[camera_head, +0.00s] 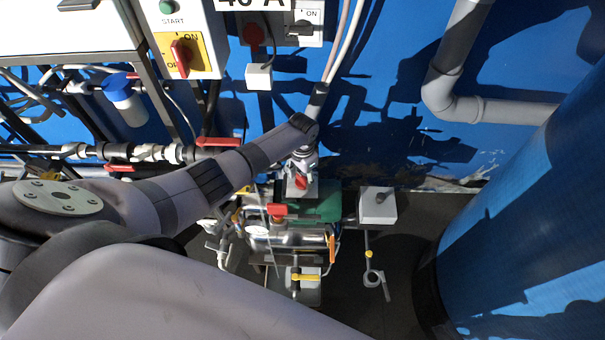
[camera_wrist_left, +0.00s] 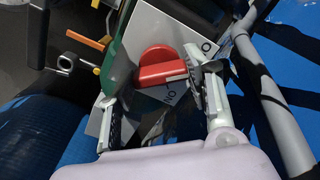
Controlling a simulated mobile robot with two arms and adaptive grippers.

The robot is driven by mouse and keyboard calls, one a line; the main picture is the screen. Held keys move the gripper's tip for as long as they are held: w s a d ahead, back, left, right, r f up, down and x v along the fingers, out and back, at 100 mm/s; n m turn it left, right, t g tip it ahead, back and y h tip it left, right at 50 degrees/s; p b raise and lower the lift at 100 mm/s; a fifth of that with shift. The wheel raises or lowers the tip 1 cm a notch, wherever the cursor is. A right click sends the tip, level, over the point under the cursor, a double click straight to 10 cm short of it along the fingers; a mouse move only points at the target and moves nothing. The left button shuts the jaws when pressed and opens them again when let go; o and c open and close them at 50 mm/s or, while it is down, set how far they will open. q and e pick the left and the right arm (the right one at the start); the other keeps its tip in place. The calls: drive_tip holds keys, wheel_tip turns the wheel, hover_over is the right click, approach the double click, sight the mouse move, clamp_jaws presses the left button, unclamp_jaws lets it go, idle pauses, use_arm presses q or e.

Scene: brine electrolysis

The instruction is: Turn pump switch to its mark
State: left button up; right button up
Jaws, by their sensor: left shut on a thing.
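The pump switch is a red rotary knob (camera_head: 301,183) on a small light-grey box above the green pump motor. In the left wrist view the red knob (camera_wrist_left: 160,66) shows large, with a white line on its handle, on a white plate with partly hidden lettering, an "O" at the right and "ON" below. My left gripper (camera_head: 302,163) reaches down to the switch from above and is shut on the knob. In the left wrist view its fingers (camera_wrist_left: 158,92) stand on either side of the handle. The exact contact is partly hidden. My right gripper is out of view.
A steel tank (camera_head: 290,240) with a red-handled valve and a yellow valve handle (camera_head: 306,277) stands below the switch. A grey box (camera_head: 378,206) is to its right. A blue barrel (camera_head: 520,220) fills the right side. Red-handled piping (camera_head: 219,142) runs at the left.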

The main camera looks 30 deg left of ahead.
sight(303, 178)
use_arm(q)
drive_tip(key=shift+n, duration=0.5)
drive_tip(key=o, duration=1.1)
drive_tip(key=shift+o, duration=0.2)
wheel_tip(303, 178, up, 12)
idle(0.4)
